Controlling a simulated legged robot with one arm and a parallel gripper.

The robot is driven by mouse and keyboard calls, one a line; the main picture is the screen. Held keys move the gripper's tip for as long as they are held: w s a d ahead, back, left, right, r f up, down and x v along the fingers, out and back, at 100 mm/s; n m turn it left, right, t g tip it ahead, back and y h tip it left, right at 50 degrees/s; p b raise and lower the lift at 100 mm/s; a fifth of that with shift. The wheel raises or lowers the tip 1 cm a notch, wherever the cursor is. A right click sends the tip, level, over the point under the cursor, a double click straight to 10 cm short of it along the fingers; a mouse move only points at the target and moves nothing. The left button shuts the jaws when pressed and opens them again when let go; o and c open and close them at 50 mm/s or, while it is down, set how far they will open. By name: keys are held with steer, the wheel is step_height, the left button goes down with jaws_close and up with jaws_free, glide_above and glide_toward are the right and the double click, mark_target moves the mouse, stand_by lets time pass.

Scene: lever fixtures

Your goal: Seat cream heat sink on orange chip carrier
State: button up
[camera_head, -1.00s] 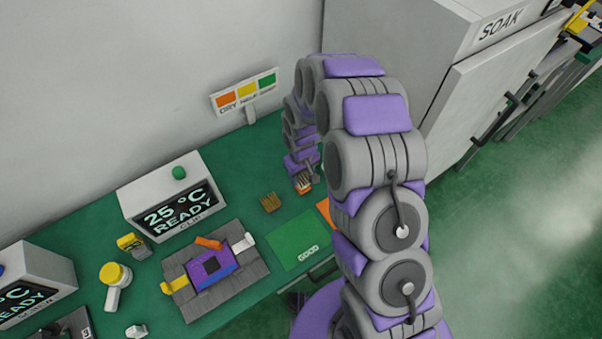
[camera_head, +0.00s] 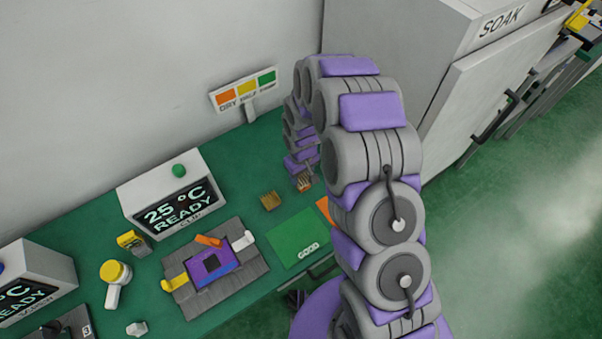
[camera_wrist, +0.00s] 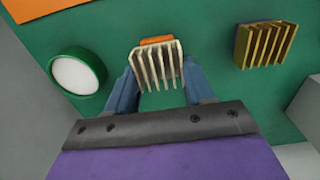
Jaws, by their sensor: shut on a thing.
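My gripper (camera_wrist: 160,85) is shut on the cream heat sink (camera_wrist: 157,66), with one blue finger on each side of it. The heat sink's pale fins face the wrist camera. A bit of orange, seemingly the orange chip carrier (camera_wrist: 157,40), shows just past the heat sink's far edge; the rest of it is hidden. I cannot tell whether the two touch. In the head view my gripper (camera_head: 304,180) is small and low over the green bench, partly hidden by my arm.
A gold finned heat sink (camera_wrist: 265,44) stands to the right in the wrist view. A round white pad with a green rim (camera_wrist: 76,73) is to the left. The green GOOD mat (camera_head: 298,238) and a purple board in a lever fixture (camera_head: 212,266) lie nearby.

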steer(key=shift+f, duration=0.65)
steer(key=o, duration=1.5)
steer(key=shift+c, duration=0.2)
steer(key=shift+r, duration=0.15)
steer(key=shift+r+p, duration=1.1)
steer(key=shift+r, duration=2.3)
